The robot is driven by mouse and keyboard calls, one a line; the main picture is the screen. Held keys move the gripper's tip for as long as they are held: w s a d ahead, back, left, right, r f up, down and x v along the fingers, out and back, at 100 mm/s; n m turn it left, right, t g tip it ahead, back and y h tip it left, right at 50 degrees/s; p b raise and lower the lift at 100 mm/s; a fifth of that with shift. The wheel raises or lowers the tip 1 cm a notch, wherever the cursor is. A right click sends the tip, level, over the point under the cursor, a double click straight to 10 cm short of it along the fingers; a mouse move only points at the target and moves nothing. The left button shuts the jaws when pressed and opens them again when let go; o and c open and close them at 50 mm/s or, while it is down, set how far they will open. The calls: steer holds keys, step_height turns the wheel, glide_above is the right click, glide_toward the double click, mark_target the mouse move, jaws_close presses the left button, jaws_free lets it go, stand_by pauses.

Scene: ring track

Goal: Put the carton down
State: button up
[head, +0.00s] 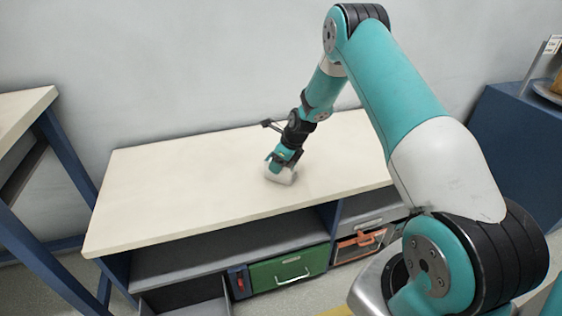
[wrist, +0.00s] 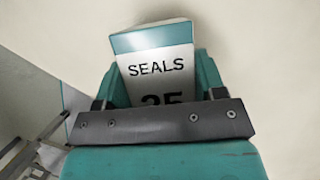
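The carton (wrist: 157,55) is white with a teal band and is marked "SEALS" and "25" in the wrist view. It sits between the two teal fingers of my gripper (wrist: 160,78), which appear closed on its sides. In the head view my gripper (head: 284,161) points down at the pale bench top (head: 180,185), with the white carton (head: 281,176) at its tip. The carton is at or just above the surface; I cannot tell whether it touches. The lower part of the carton is hidden by the gripper in the wrist view.
The bench top around the carton is clear. Below it are open shelves, a green drawer (head: 288,270) and an orange-handled crate (head: 362,243). Another table (head: 22,110) stands at the left. A blue cabinet (head: 515,140) stands at the right. A wall rises behind the bench.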

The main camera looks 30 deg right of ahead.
steer(key=o, duration=0.4)
steer(key=shift+o, duration=0.2)
steer(key=p+v, duration=0.1)
steer(key=v, duration=1)
steer(key=shift+s+r+p, duration=0.1)
steer(key=shift+r+p, duration=0.2)
steer(key=shift+p, duration=0.1)
steer(key=s+a+r+n+g+y, duration=0.1)
steer(key=s+a+r+n, duration=0.4)
steer(key=a+r+n, duration=0.35)
steer(key=s+a+r+n+g+y, duration=0.1)
steer(key=s+a+r+n, duration=0.5)
steer(key=a+n, duration=0.4)
steer(key=s+a+r+n, duration=0.1)
steer(key=s+a+n, duration=0.2)
steer(key=s+n, duration=0.3)
steer(key=s+a+r+n+g, duration=0.1)
steer(key=s+a+r+n, duration=0.1)
steer(key=s+n, duration=0.4)
steer(key=s+a+r+n, duration=0.2)
steer(key=s+a+n, duration=0.2)
steer(key=s+n, duration=0.3)
steer(key=shift+s+a+r+g, duration=0.2)
steer(key=shift+s+a+g, duration=0.2)
steer(key=shift+s, duration=0.75)
